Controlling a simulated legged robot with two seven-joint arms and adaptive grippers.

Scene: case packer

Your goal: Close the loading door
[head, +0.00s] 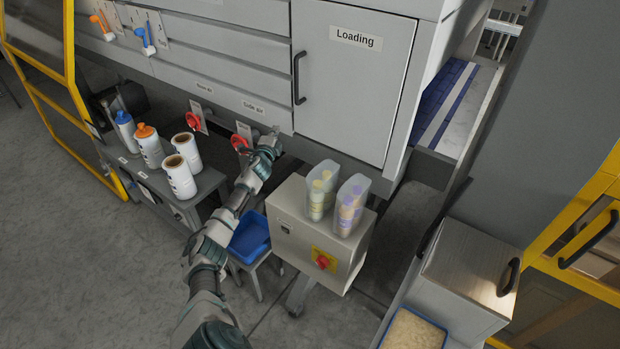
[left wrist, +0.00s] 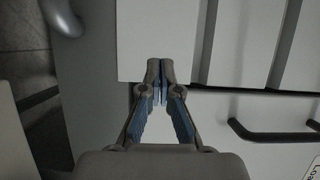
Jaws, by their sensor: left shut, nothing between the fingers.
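The loading door (head: 352,85) is a grey panel marked "Loading" on the machine front. It looks flush in its frame, with no gap that I can see. Its black handle (head: 299,78) is upright on the left side; the handle also shows in the left wrist view (left wrist: 272,136) at the lower right. My left gripper (head: 276,139) is shut and empty, just below and left of the door's lower left corner. In the left wrist view its fingertips (left wrist: 160,72) meet close to the edge of a pale panel; contact cannot be told. My right gripper is not in view.
Red valve knobs (head: 193,120) sit left of my left gripper. A grey control box (head: 310,240) with two clear containers (head: 335,200) stands below the door. Bottles and rolls stand on a side table (head: 206,183). A blue bin (head: 250,238) is beneath my arm.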

